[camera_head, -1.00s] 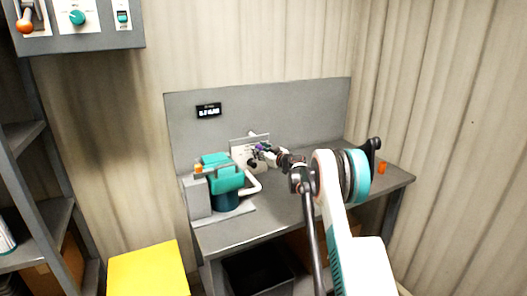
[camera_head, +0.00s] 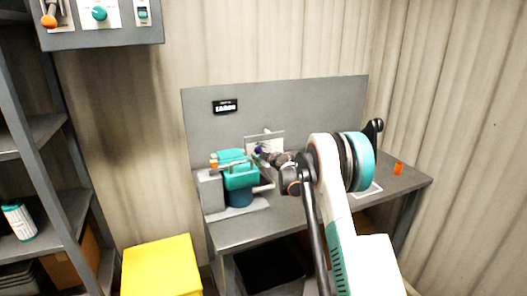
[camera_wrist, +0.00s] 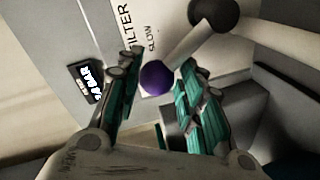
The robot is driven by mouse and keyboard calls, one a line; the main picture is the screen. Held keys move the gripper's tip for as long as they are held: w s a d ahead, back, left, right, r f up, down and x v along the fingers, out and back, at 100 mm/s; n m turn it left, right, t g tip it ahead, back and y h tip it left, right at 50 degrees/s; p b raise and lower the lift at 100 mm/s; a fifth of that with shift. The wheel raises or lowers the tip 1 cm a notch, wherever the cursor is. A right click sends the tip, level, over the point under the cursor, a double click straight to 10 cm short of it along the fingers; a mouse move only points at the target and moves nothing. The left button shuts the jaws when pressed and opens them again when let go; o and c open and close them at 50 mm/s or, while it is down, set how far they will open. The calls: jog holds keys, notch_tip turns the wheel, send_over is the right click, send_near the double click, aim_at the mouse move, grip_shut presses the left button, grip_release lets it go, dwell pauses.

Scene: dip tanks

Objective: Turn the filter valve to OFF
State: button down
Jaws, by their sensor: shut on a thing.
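The filter valve has a white plate (camera_wrist: 160,30) with the words FILTER and SLOW, an off-white lever rod (camera_wrist: 190,48), a dark hub (camera_wrist: 213,14) and a purple ball knob (camera_wrist: 155,77). In the head view the plate (camera_head: 275,139) stands at the back of the grey bench, with the purple knob (camera_head: 258,149) at its left part. My gripper (camera_wrist: 156,82) is shut on the knob, one teal finger on each side in the wrist view. My gripper (camera_head: 262,155) partly hides the valve in the head view. No OFF mark is visible.
A teal pump (camera_head: 238,175) stands on the bench (camera_head: 290,215) just left of the valve. A small black display (camera_head: 225,106) is on the grey back panel (camera_head: 300,105). An orange object (camera_head: 398,168) lies at the bench's right. A yellow box (camera_head: 160,268) stands on the left.

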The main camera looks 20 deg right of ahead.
jog(key=shift+a+f+n+h, duration=0.35)
jog(key=shift+f+n+h, duration=0.15)
jog(key=shift+n, duration=0.6)
jog(key=c, duration=1.2)
grip_release()
jog(key=shift+f, duration=0.1)
jog(key=shift+o, duration=0.8)
jog(key=shift+d, duration=0.1)
jog(key=shift+a, duration=0.25)
jog(key=s+r, duration=0.2)
jog(key=s, duration=1)
jog(key=shift+r, duration=0.15)
jog(key=shift+w, duration=0.1)
